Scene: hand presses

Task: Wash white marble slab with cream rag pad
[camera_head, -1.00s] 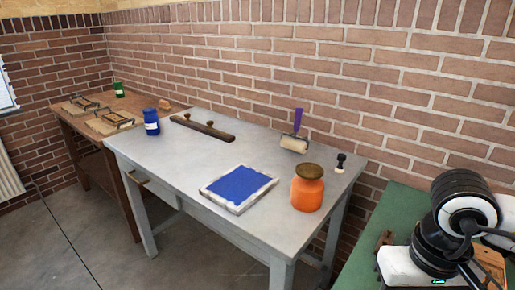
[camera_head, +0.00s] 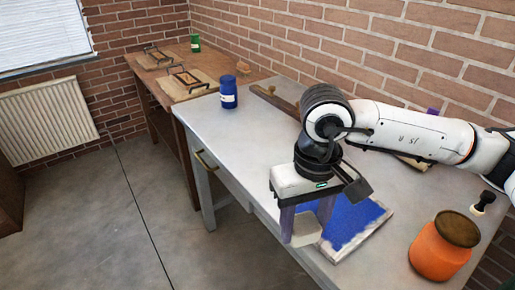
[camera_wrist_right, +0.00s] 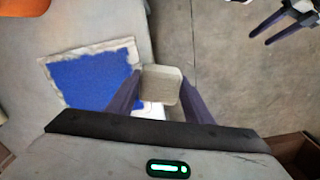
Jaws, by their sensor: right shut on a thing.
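The white marble slab (camera_head: 374,230) lies on the grey table, its top mostly covered in blue, with a pale rim. It also shows in the right wrist view (camera_wrist_right: 52,92). My right gripper (camera_head: 306,222) is shut on the cream rag pad (camera_head: 304,232), which hangs low at the slab's left front edge. In the right wrist view the pad (camera_wrist_right: 161,84) sits between the dark fingers, over the slab's right edge. I cannot tell whether it touches anything. My left gripper (camera_wrist_right: 276,22) shows in the right wrist view, open and empty, over the floor.
An orange jar (camera_head: 440,250) and a small black-handled stamp (camera_head: 483,202) stand right of the slab. A blue jar (camera_head: 228,92) stands on the grey table (camera_head: 235,140) at the far left. A wooden bench (camera_head: 200,62) and brick wall lie behind.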

